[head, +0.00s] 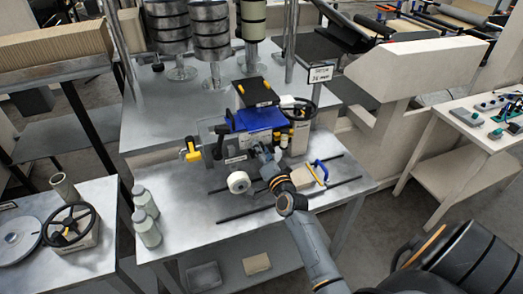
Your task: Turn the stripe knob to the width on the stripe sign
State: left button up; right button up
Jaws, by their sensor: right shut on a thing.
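The stripe sign (320,74) is a small white card on a post behind the machine; its lower line looks like "24 mm", but the print is too small to be sure. The machine (209,131) is grey with a blue part on top and stands on a steel table. My right gripper (261,152) reaches up from below to the machine's front face. It is shut on a small part there, which seems to be the stripe knob. The fingers hide the knob, so its setting cannot be read. My left gripper is not in view.
A white roll (239,182), a blue-handled tool (320,171) and a yellow-handled part (191,150) are close around the gripper. A black handwheel (298,111) is at the machine's right. Two grey bottles (147,229) stand at the table's left edge. The table's front right is mostly clear.

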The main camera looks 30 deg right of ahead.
jog(key=shift+f+m, duration=0.2)
jog(key=shift+m, duration=3.7)
jog(key=shift+f+m, duration=0.2)
jog(key=shift+m, duration=3.7)
jog(key=o, duration=1.2)
jog(key=shift+c, duration=0.2)
jog(key=v, duration=1.2)
